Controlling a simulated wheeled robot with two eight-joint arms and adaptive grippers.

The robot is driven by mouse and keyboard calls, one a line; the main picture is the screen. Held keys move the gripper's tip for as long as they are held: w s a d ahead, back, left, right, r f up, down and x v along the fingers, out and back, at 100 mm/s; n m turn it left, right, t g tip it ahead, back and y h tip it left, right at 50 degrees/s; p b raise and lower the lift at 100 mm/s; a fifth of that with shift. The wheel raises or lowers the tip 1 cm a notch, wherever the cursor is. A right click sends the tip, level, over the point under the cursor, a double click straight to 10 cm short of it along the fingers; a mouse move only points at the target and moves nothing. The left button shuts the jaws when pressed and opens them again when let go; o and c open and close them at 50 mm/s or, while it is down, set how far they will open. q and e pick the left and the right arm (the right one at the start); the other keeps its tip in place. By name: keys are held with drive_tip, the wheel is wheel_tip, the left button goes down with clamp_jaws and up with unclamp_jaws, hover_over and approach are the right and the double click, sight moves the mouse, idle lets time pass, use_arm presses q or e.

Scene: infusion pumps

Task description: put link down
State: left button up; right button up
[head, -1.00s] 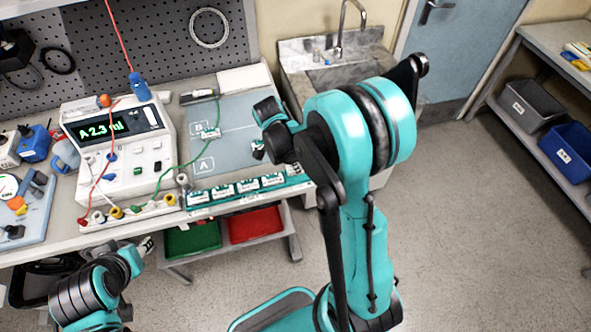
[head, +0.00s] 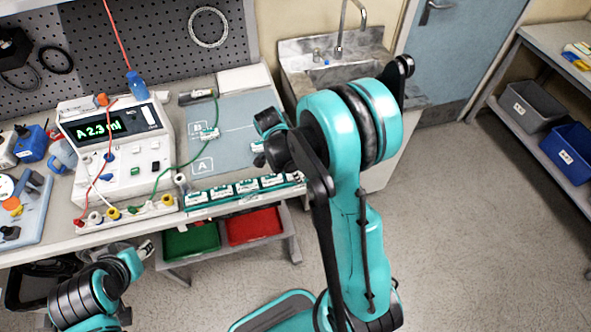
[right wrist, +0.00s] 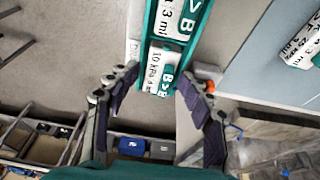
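A row of white links with green markings (head: 247,186) sits in a teal rack along the table's front edge. In the right wrist view, the link marked B>B (right wrist: 160,72) shows between and beyond the fingertips of my right gripper (right wrist: 158,72). The fingers stand apart with narrow gaps beside this link. Another link (right wrist: 302,42) lies on the blue-grey mat; one also shows on the mat in the head view (head: 209,133). In the head view my right arm hides the right fingers. My left gripper (head: 147,248) is low, in front of the table.
A pump tester (head: 112,150) reading "A 2.3 ml" stands left of the mat (head: 240,105), with red and green leads. A green bin (head: 192,240) and a red bin (head: 254,226) are below the table. A sink (head: 330,75) is to the right.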

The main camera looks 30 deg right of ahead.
sight(287, 176)
drive_tip(key=shift+r, duration=0.1)
drive_tip(key=shift+r+p, duration=0.2)
drive_tip(key=shift+p, duration=0.1)
drive_tip(key=s+p+v, duration=0.1)
drive_tip(key=p+v, duration=0.2)
drive_tip(key=v, duration=0.8)
drive_tip(key=s+a+r+n+t+y, duration=0.1)
drive_tip(key=s+a+r+n+t, duration=0.2)
drive_tip(key=n, duration=0.7)
drive_tip(key=s+a+r+n+t+y, duration=0.2)
drive_tip(key=s+a+r+n+t, duration=0.2)
drive_tip(key=n, duration=0.6)
drive_tip(key=s+r+t, duration=0.1)
drive_tip(key=s+r, duration=0.1)
drive_tip(key=s, duration=0.1)
drive_tip(key=shift+s+a+n, duration=0.3)
drive_tip(key=shift+s, duration=0.1)
wheel_tip(287, 176, down, 8)
drive_tip(key=b, duration=0.8)
drive_tip(key=shift+f, duration=0.2)
